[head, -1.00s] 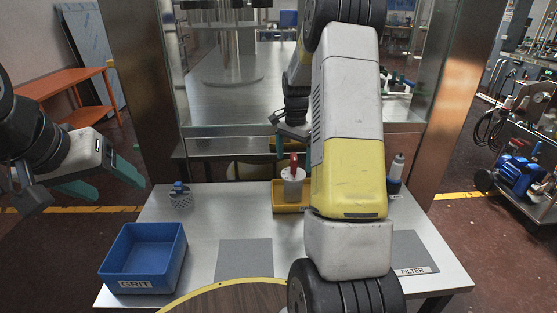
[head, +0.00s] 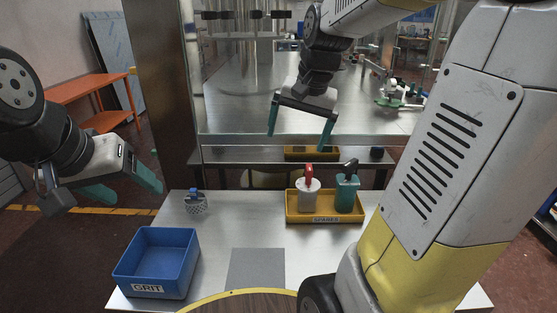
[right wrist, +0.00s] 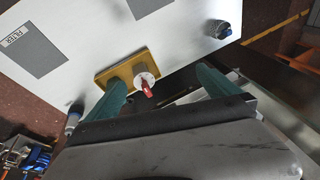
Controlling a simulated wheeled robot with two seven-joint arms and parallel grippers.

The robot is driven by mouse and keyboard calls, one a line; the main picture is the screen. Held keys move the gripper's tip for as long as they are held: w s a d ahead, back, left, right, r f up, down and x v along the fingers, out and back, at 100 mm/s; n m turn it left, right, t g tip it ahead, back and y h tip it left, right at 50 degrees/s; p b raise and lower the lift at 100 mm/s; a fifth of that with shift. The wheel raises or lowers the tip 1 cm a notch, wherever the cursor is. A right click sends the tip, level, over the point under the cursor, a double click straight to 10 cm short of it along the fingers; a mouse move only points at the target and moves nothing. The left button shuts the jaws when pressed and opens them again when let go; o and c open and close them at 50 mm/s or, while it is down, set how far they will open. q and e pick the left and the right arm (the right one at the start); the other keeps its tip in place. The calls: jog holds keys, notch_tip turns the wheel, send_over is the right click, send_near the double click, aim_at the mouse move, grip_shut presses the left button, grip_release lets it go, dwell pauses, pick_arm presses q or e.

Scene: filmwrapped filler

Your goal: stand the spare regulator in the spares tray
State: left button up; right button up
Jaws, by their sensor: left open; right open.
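The yellow spares tray (head: 318,219), labelled SPARES, stands at the back of the steel table. In it stand a white canister with a red top (head: 308,198) and a teal one with a black top (head: 346,194), both upright. I cannot tell by look which is the spare regulator. My right gripper (head: 300,128) is open and empty, above and behind the tray. In the right wrist view the tray (right wrist: 103,79) and the white canister (right wrist: 144,74) show between its fingers; the teal one is not clearly seen there. My left gripper (head: 106,188) is open and empty, left of the table.
A blue GRIT bin (head: 157,263) stands at the front left, with a grey mat (head: 256,269) to its right. A mesh cup with a blue top (head: 195,204) stands behind the bin. My right arm covers the table's right side.

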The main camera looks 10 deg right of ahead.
jog(key=s+a+n+t+y, duration=0.1)
jog(key=s+a+n, duration=0.4)
jog(key=s, duration=0.8)
jog(key=shift+s+a+n+t, duration=0.25)
jog(key=shift+n+t, duration=0.15)
jog(key=shift+t, duration=0.4)
